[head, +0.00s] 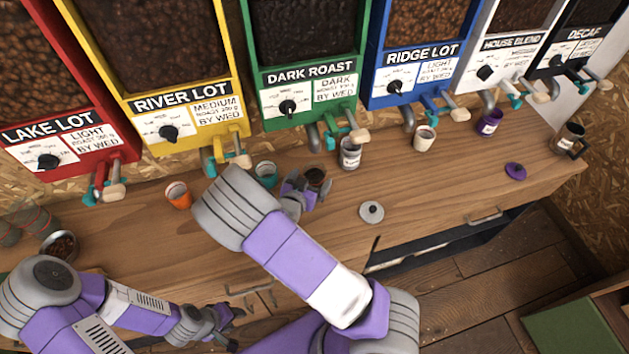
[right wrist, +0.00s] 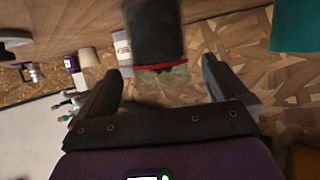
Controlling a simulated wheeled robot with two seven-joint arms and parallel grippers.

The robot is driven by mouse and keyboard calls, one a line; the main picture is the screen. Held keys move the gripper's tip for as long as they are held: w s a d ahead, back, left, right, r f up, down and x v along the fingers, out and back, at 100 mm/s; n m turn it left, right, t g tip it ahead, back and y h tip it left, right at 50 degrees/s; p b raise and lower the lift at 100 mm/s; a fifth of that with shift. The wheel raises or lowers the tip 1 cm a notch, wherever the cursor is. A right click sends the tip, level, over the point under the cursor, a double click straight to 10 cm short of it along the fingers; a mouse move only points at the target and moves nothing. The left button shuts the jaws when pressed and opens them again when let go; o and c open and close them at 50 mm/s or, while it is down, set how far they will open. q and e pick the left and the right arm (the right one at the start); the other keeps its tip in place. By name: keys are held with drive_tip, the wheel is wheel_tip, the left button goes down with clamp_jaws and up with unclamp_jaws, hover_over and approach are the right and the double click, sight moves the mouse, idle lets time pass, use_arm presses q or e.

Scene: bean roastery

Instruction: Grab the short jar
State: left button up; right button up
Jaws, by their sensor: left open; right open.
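A short clear jar filled with dark beans (head: 316,176) stands upright on the wooden counter, below the green dispenser. In the right wrist view the same jar (right wrist: 155,38) shows upside down, with a red line near its rim; its base is out of frame. My right gripper (head: 306,191) is open at the jar, and in the wrist view the jar lies ahead between its spread fingers (right wrist: 162,88). I cannot tell whether they touch it. My left gripper (head: 222,328) is open and empty, low by the counter's front edge, away from the jar.
A teal cup (head: 266,174) stands close left of the jar, and a labelled grey canister (head: 350,153) close right. A grey lid (head: 371,212) lies in front. Another bean jar (head: 62,245) and an orange cup (head: 178,194) stand left. Dispenser spouts hang above the cups. The front right counter is mostly clear.

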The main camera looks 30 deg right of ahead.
sight(319, 169)
drive_tip(key=x, duration=0.4)
drive_tip(key=shift+s+f, duration=0.1)
drive_tip(key=shift+f, duration=0.1)
drive_tip(key=c, duration=1.2)
drive_tip(key=shift+r, duration=0.2)
